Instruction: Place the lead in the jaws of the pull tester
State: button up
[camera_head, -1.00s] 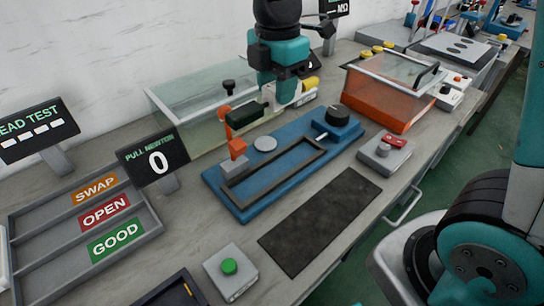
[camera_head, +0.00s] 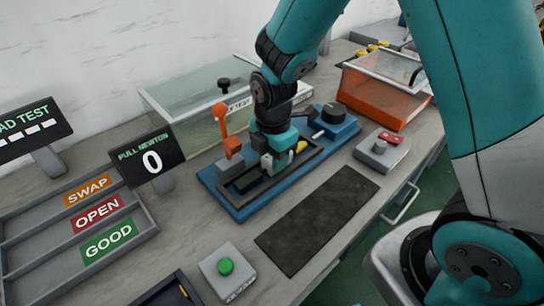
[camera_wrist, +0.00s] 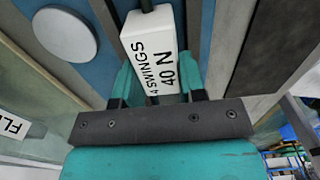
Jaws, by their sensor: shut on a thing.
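The lead shows a white body (camera_wrist: 150,45) printed "40 N" and "4 SWINGS" in the wrist view, with a dark cable at its top. My gripper (camera_wrist: 158,84) is shut on this body. In the head view my gripper (camera_head: 272,160) is low over the blue pull tester (camera_head: 235,208). The lead's dark end block (camera_head: 247,181) is over the left part of the frame, near the grey jaw block (camera_head: 230,167). A yellow end (camera_head: 301,146) shows at right. Whether the lead touches the tester is unclear. The orange lever (camera_head: 221,123) stands upright.
The pull readout (camera_head: 151,161) shows 0. A sorting tray (camera_head: 65,240) is at left. A green button box (camera_head: 226,268), dark mat (camera_head: 318,219) and red switch box (camera_head: 383,150) stand in front. A clear-lidded bin (camera_head: 190,108) is behind; an orange box (camera_head: 380,100) is back right.

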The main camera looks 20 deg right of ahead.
jog(key=shift+f, duration=0.15)
jog(key=o, duration=0.9)
jog(key=shift+o, duration=0.2)
notch_tip(320, 180, up, 12)
jog(key=s+a+r+m+y, duration=0.2)
jog(key=s+r+m, duration=0.2)
jog(key=s+m, duration=0.3)
jog(key=s+a+r+m+y, duration=0.2)
jog(key=s+r+m, duration=0.2)
jog(key=s+m, duration=0.3)
jog(key=s+p, duration=0.1)
jog(key=s, duration=0.3)
jog(key=shift+s+a+m, duration=0.3)
jog(key=shift+a, duration=0.1)
